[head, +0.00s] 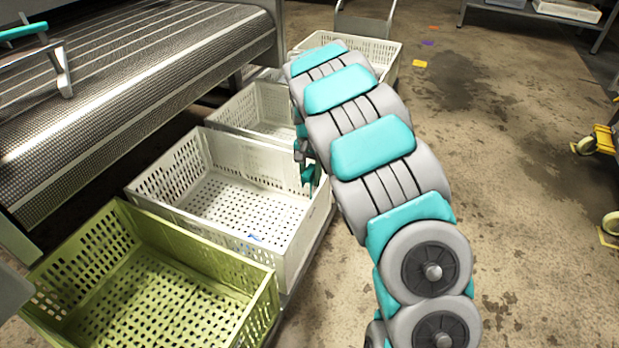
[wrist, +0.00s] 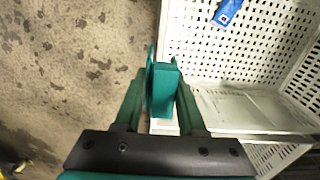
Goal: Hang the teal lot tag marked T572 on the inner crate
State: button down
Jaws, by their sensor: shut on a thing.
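My gripper (wrist: 160,90) is shut on a teal tag (wrist: 163,88), seen nearly edge-on in the wrist view; no marking is readable. The tag is at the side rim of a white perforated crate (wrist: 205,65), near its corner. I cannot tell whether it is hooked over the rim or just above it. In the head view my gripper (head: 308,170) is at the right rim of the middle white crate (head: 165,180), mostly hidden by my arm. I cannot tell which crate counts as the inner one.
A blue item (wrist: 228,12) lies in the white crate. A green crate (head: 262,300) stands nearer; more white crates (head: 240,105) stand behind. A metal conveyor (head: 110,90) runs along the left.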

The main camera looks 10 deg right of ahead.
aim_at(310, 202)
jog(key=shift+w+f+b, duration=0.1)
jog(key=shift+f+b, duration=0.9)
jog(key=shift+f, duration=2.75)
jog(key=shift+f, duration=1.55)
jog(key=shift+c, duration=2.1)
grip_release()
jog(key=shift+r, duration=3.85)
